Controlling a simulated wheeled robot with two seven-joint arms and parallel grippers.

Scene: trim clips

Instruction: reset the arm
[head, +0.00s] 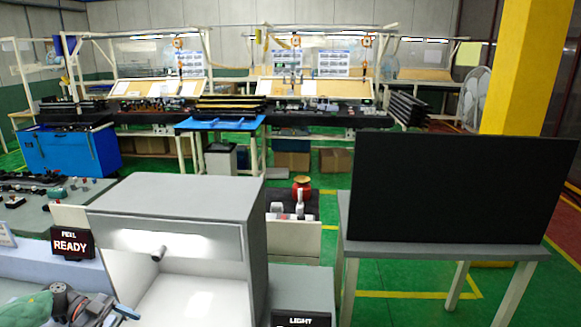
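Neither of my arms nor grippers can be made out in the head view. The task names only the arm, so no task object can be pointed to. A grey box-like station (178,205) with an open, lit white interior stands in the near middle. A small cylinder (158,253) sticks out under its upper panel. A dark sign reading READY (72,244) stands at its left.
A grey table (420,250) with a large black panel (450,188) stands at the right. A dark tool-like object (75,305) and a green item (28,310) lie at the lower left. A blue cabinet (65,152) and workbenches stand behind. Green floor (395,310) shows between.

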